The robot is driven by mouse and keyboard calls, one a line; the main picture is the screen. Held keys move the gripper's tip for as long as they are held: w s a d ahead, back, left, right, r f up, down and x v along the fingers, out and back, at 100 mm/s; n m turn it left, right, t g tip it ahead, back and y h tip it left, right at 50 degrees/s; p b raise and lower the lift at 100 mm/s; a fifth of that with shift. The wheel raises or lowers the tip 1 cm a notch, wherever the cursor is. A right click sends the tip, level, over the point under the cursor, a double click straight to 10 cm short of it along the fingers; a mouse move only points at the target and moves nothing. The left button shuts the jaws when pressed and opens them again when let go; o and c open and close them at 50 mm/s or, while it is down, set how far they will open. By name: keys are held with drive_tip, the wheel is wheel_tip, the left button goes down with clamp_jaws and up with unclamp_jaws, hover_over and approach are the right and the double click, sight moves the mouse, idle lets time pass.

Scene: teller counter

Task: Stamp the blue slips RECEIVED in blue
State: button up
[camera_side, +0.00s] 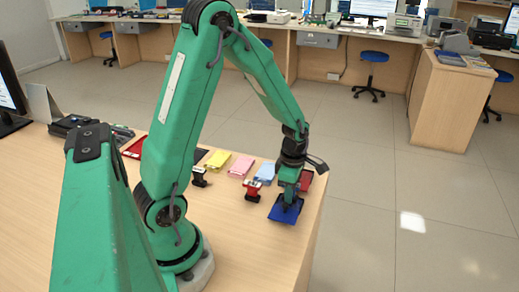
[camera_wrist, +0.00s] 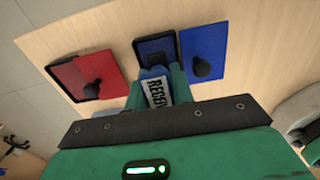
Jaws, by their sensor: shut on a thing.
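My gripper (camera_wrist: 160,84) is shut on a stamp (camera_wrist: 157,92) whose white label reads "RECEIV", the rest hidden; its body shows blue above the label. In the side view my gripper (camera_side: 289,196) is low over the blue ink pad (camera_side: 283,214) near the counter's right end. The blue pad (camera_wrist: 157,47) shows just beyond the stamp in the wrist view, with its blue lid (camera_wrist: 207,43) open beside it. I cannot tell whether the stamp touches the pad. Light blue slips (camera_side: 265,173) lie on the counter, left of my gripper.
A red ink pad (camera_side: 306,181) sits behind the blue one; its open red lid (camera_wrist: 104,66) shows in the wrist view. A red-topped stamp (camera_side: 252,190) and a dark stamp (camera_side: 199,177) stand on the counter. Pink slips (camera_side: 241,166) and yellow slips (camera_side: 217,159) lie farther left.

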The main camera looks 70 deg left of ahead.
drive_tip(key=shift+f, duration=0.55)
idle(1.7)
drive_tip(key=shift+r, duration=0.1)
drive_tip(key=shift+r, duration=2.95)
drive_tip(key=shift+a, duration=0.1)
drive_tip(key=a+r, duration=0.1)
drive_tip(key=a, duration=1.3)
drive_tip(key=shift+s+a+r, duration=0.2)
drive_tip(key=shift+s+a, duration=0.15)
drive_tip(key=shift+f, duration=0.15)
drive_tip(key=shift+f, duration=2.85)
drive_tip(key=shift+f, duration=0.3)
